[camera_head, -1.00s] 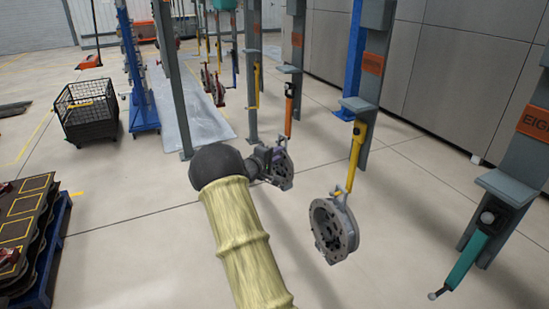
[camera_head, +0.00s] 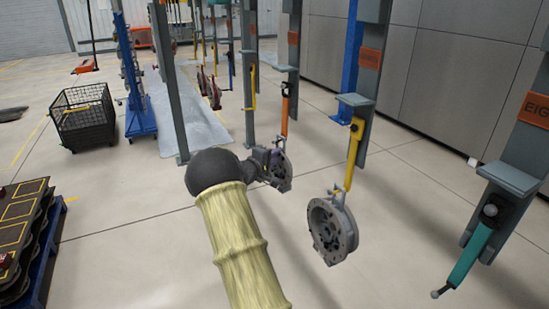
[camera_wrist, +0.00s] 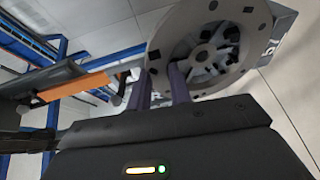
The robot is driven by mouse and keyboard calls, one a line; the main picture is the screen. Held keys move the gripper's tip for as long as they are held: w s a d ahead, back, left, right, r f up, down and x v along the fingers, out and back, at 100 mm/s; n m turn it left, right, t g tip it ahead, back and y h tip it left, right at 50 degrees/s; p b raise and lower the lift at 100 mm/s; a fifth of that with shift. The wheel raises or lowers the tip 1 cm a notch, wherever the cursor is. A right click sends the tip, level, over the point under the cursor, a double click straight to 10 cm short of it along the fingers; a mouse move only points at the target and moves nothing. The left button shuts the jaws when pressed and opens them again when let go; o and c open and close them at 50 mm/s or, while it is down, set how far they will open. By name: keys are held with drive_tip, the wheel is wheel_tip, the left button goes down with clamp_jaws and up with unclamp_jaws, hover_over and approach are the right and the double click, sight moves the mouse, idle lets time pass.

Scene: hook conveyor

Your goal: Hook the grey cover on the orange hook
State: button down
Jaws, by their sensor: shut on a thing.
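The orange hook (camera_head: 285,112) hangs from a grey post behind my arm in the head view. In the wrist view, an orange bar (camera_wrist: 75,88) with a dark end lies left of my fingers. My gripper (camera_head: 267,160) is shut on the grey cover (camera_head: 281,172), a round cast part with holes. The wrist view shows my purple fingers (camera_wrist: 161,88) at the cover's near edge (camera_wrist: 248,75). In the head view the cover's top is close below the hook's lower end. I cannot tell whether they touch. The cover's left part is hidden by my gripper.
A similar grey cover (camera_head: 333,230) hangs from a yellow hook (camera_head: 354,153) to the right. An empty teal hook (camera_head: 470,255) is further right. A black wire basket (camera_head: 86,117) and a blue rack (camera_head: 137,95) stand at the left. Floor around the held cover is clear.

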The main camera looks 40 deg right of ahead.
drive_tip(key=shift+r, duration=0.1)
drive_tip(key=c, duration=1.2)
unclamp_jaws()
drive_tip(key=shift+a, duration=0.1)
drive_tip(key=b+v, duration=0.4)
drive_tip(key=v, duration=1.3)
drive_tip(key=shift+a, duration=0.15)
